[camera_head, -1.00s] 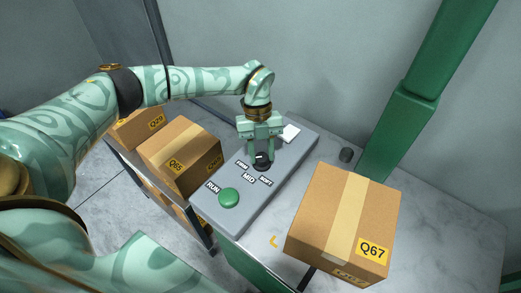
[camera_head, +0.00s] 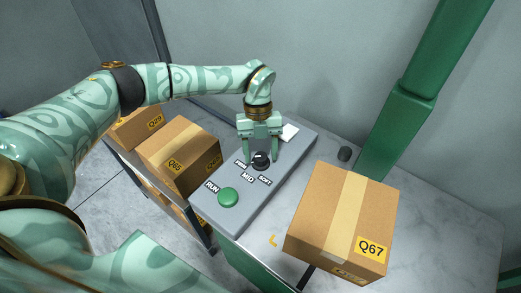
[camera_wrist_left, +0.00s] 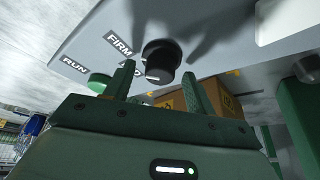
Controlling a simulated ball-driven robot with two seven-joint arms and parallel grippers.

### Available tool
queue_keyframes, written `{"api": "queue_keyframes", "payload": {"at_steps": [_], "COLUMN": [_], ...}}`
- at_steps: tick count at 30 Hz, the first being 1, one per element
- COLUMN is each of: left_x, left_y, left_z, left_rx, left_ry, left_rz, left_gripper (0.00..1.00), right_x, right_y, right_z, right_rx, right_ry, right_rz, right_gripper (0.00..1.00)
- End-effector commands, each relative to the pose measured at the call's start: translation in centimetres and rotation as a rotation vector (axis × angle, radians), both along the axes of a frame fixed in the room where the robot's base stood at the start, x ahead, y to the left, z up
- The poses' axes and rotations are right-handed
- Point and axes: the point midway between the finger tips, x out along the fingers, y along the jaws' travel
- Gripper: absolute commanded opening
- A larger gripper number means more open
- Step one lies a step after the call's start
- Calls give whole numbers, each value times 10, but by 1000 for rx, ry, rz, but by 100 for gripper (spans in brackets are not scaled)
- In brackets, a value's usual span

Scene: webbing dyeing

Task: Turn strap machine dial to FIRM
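The strap machine panel (camera_head: 222,213) is a long grey box on the table. Its black round dial (camera_head: 261,160) has the labels FIRM (camera_head: 241,164), MID (camera_head: 248,179) and SOFT (camera_head: 265,180) around its near side. My left gripper (camera_head: 260,158) points down over the dial with its fingers apart, one on each side. In the left wrist view the dial (camera_wrist_left: 161,60) shows between the open fingertips (camera_wrist_left: 158,78), with gaps around it. A pale mark shows on the dial, but I cannot tell which label it points to. My right gripper is not in view.
A green RUN button (camera_head: 228,197) sits on the panel's near end. A carton marked Q67 (camera_head: 330,215) stands right of the panel. More cartons (camera_head: 165,150) stand on the left. A green post (camera_head: 400,120) rises behind at the right.

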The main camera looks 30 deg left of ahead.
Motion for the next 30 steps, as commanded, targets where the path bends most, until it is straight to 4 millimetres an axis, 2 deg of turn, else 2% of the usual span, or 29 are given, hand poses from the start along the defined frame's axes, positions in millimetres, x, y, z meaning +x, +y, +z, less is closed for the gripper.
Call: {"api": "queue_keyframes", "payload": {"at_steps": [4,7,21,25,30], "left_x": [1,5,42,48,50], "left_y": [1,3,30,35,37], "left_z": [3,15,124,142,150], "left_rx": [0,0,2,0,0], "left_ry": [0,-1,-4,-2,0], "left_rz": [1,1,1,0,0], "left_gripper": [55,55,55,55,55], "right_x": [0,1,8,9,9], "right_y": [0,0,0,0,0], "right_z": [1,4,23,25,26], "right_rx": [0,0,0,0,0], "right_ry": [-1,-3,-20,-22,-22], "right_rz": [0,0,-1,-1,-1], "right_gripper": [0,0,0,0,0]}}
